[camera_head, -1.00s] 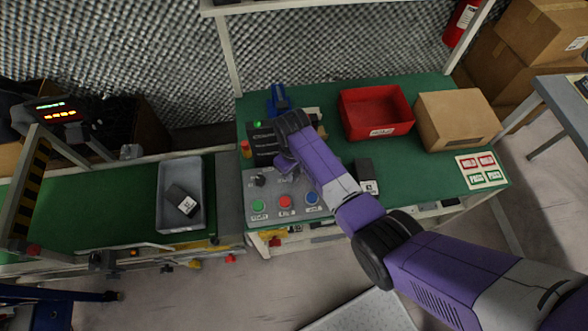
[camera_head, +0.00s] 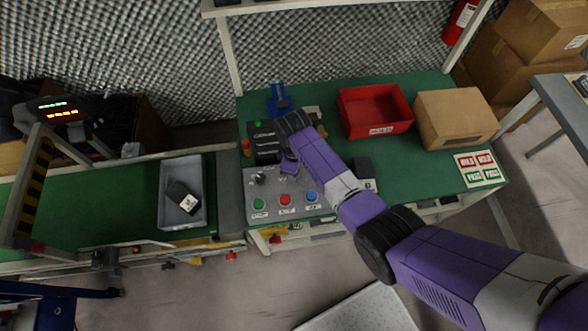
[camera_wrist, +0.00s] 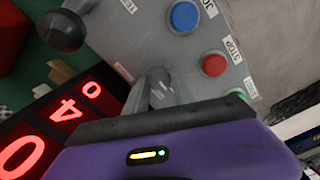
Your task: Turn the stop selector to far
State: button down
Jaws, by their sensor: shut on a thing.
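The grey control panel (camera_head: 246,206) lies at the front left of the green bench. It has a green button (camera_head: 259,203), a red button (camera_head: 285,200) and a blue button (camera_head: 311,197) in a row. A dark knob (camera_head: 260,178) stands behind the green one. My gripper (camera_head: 288,168) reaches down to the panel behind the red button. In the wrist view my gripper (camera_wrist: 160,88) is shut on a small grey part, apparently the stop selector, mostly hidden by the fingers. Its pointing direction cannot be read. The red button (camera_wrist: 214,65) and blue button (camera_wrist: 184,16) are close by.
A black display with red digits (camera_wrist: 65,112) stands beside the panel. A black round-topped knob (camera_wrist: 62,30) is near it. A red bin (camera_head: 350,124), a cardboard box (camera_head: 455,118) and a dark block (camera_head: 363,166) are on the bench. A grey tray (camera_head: 165,180) sits left.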

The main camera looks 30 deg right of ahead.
jog(key=c, duration=1.1)
grip_release()
jog(key=shift+o, duration=0.2)
jog(key=shift+s+a+r, duration=0.1)
jog(key=shift+r, duration=3.85)
